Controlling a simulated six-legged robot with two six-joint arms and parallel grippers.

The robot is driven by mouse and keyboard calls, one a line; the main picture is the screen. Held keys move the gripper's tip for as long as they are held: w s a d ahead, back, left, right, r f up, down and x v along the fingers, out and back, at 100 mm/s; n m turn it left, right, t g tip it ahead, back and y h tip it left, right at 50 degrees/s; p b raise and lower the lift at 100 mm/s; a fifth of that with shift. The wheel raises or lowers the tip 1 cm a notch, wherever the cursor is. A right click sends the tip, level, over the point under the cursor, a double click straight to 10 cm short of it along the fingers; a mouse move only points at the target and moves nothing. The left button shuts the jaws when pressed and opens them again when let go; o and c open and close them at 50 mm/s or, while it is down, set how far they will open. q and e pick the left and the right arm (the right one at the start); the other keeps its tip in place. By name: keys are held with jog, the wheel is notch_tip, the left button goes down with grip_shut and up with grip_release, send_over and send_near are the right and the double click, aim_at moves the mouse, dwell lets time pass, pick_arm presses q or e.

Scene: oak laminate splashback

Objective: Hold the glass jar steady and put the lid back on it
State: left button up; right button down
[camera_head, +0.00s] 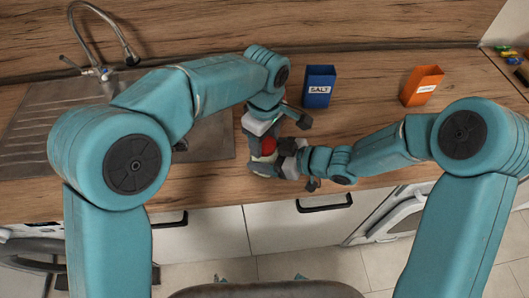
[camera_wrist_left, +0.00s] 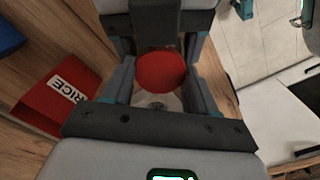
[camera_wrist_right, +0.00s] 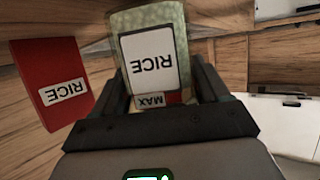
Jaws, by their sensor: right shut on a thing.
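The red round lid (camera_head: 268,147) is low between the fingers of my left gripper (camera_head: 266,141). In the left wrist view the lid (camera_wrist_left: 162,72) has a finger on each side, and the fingers look apart from it. My right gripper (camera_head: 275,165) comes in from the right just below the lid. In the right wrist view it is shut on the glass jar (camera_wrist_right: 150,22), which is filled with pale greenish grain and carries a white RICE label, upside down in the picture. My grippers hide most of the jar in the head view. I cannot tell whether the lid sits on its rim.
A red RICE box (camera_wrist_right: 62,75) stands close behind the jar and is hidden in the head view. A blue SALT box (camera_head: 319,86) and an orange box (camera_head: 422,84) stand further back. The sink (camera_head: 60,125) is at the left. The counter's front edge is near.

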pick_arm(q)
jog(key=c, duration=0.4)
jog(key=m, duration=0.3)
jog(key=o, duration=1.2)
jog(key=shift+c, duration=0.2)
jog(key=shift+r, duration=0.1)
